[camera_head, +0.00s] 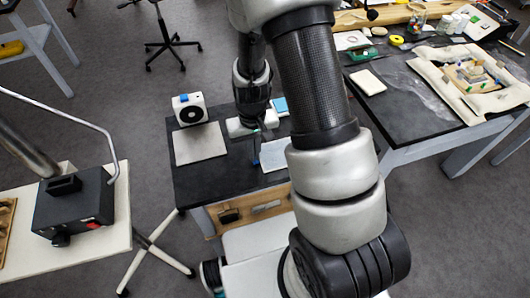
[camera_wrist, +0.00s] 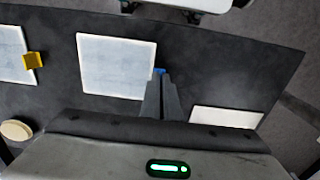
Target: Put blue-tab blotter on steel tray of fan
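The blue-tab blotter (camera_wrist: 115,62) is a pale square sheet with a white edge; it also shows in the head view (camera_head: 274,155), partly behind my arm. Its blue tab (camera_wrist: 160,71) sits between my fingertips. My gripper (camera_wrist: 160,78) points down with its fingers close together, seemingly shut on the tab. I cannot tell whether the sheet is clear of the table. The fan (camera_head: 189,109) is a white box with a black round grille and a blue top. The pale flat steel tray (camera_head: 200,146) lies in front of it, left of my gripper in the head view; a plate in the wrist view (camera_wrist: 226,117) looks like it.
A yellow-tab blotter (camera_wrist: 14,54) and a round beige disc (camera_wrist: 16,130) lie on the same black table (camera_head: 232,172). A blue item (camera_head: 280,106) is behind my gripper. The tabletop between blotter and tray looks clear. Another cluttered table (camera_head: 420,115) is at right.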

